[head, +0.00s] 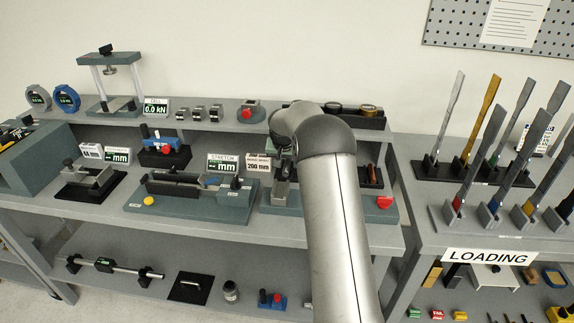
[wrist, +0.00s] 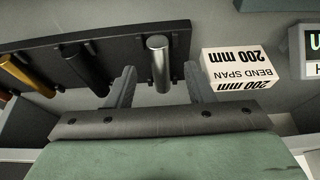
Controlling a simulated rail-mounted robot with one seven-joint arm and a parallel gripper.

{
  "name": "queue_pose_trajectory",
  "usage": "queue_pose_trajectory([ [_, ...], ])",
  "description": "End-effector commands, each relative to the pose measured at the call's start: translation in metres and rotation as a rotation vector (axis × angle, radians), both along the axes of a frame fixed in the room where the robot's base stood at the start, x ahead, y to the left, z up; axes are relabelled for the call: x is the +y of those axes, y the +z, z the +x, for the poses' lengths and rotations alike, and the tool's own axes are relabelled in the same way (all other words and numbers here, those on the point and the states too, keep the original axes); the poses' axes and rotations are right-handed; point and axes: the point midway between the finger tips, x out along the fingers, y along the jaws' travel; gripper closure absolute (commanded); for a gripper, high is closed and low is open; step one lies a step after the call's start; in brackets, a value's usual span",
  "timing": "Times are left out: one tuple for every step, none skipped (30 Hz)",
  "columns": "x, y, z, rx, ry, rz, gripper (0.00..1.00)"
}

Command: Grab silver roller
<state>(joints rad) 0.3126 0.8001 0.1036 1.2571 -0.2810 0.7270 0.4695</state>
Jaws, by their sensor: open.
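The silver roller (wrist: 160,62) stands in a dark rack (wrist: 42,52), at the rack's right end in the wrist view. My gripper (wrist: 159,75) is open, with one grey finger on each side of the silver roller. Gaps show between the roller and both fingers, so they are not closed on it. The right part of the rack shows past my arm in the head view (head: 373,184).
In the wrist view, a black roller (wrist: 84,66) and a brass-coloured roller (wrist: 26,75) stand left of the silver one. A white "BEND SPAN 200 mm" block (wrist: 238,68) is close to the right finger. A red button (head: 384,202) is right of my arm.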

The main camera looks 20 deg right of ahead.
Motion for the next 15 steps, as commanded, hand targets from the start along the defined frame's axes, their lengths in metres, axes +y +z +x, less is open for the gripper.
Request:
queue_pose_trajectory([
  [-0.004, -0.005, 0.003, 0.003, -0.001, 0.001, 0.52],
  [-0.004, -0.010, 0.005, 0.002, -0.001, 0.002, 0.52],
  [-0.005, -0.015, 0.007, 0.002, -0.001, 0.001, 0.52],
  [-0.005, -0.018, 0.008, 0.002, -0.001, 0.001, 0.52],
  [-0.006, -0.020, 0.008, 0.000, -0.001, 0.002, 0.52],
  [-0.006, -0.023, 0.009, 0.000, 0.000, 0.001, 0.52],
  [-0.007, -0.024, 0.010, 0.000, 0.000, 0.001, 0.52],
  [-0.007, -0.025, 0.010, 0.000, 0.000, 0.001, 0.52],
  [-0.007, -0.026, 0.010, 0.000, 0.000, 0.001, 0.52],
  [-0.007, -0.026, 0.010, -0.001, 0.000, 0.000, 0.52],
  [-0.007, -0.026, 0.010, -0.001, 0.000, 0.000, 0.52],
  [-0.007, -0.026, 0.010, -0.001, 0.000, 0.000, 0.52],
  [-0.007, -0.026, 0.010, -0.001, 0.000, 0.000, 0.52],
  [-0.007, -0.026, 0.010, -0.001, 0.000, 0.000, 0.52],
  [-0.007, -0.025, 0.010, 0.000, 0.000, 0.001, 0.63],
])
